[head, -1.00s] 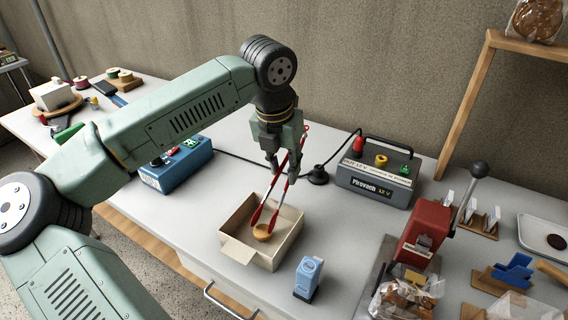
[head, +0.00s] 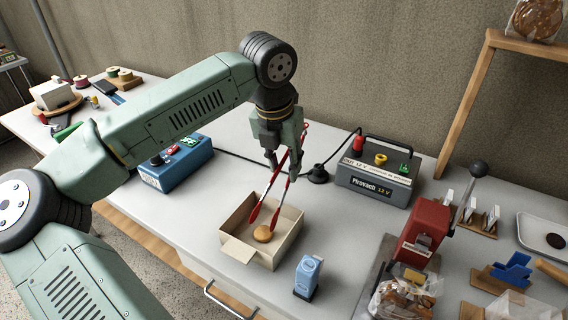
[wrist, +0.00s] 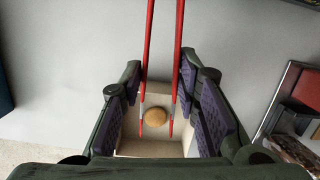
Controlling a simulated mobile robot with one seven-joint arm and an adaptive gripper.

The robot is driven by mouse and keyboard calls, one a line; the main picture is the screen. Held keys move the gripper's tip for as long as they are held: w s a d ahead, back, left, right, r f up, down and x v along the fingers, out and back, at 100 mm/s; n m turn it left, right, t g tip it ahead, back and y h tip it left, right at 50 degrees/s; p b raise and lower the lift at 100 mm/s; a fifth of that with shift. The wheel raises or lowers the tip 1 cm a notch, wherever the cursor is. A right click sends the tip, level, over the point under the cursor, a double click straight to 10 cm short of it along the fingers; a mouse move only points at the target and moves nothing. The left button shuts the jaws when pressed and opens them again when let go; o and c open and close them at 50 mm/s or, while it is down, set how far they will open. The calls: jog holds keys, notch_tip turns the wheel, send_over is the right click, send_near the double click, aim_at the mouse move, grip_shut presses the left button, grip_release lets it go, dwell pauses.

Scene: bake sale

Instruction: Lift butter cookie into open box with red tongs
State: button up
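The open cardboard box (head: 284,244) stands on the grey bench. The round golden butter cookie (head: 263,233) lies inside it, on the floor as far as I can tell. My gripper (head: 283,168) is above the box, its fingers around the red tongs (head: 277,190), which hang down into the box. In the wrist view the tong arms (wrist: 163,62) run between my purple finger pads, close to both. The tong tips are spread, one on each side of the cookie (wrist: 155,117), with visible gaps. The box (wrist: 150,149) shows below them.
A light-blue device (head: 308,277) stands close to the box's right. A grey power unit (head: 375,184) is behind right, a blue control box (head: 177,165) behind left. A red lever press (head: 426,232) stands farther right. Bare bench lies left of the box.

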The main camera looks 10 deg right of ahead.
notch_tip(320, 180, up, 10)
jog(key=p, duration=0.5)
jog(key=shift+f, duration=0.2)
jog(key=shift+f, duration=0.1)
dwell(0.9)
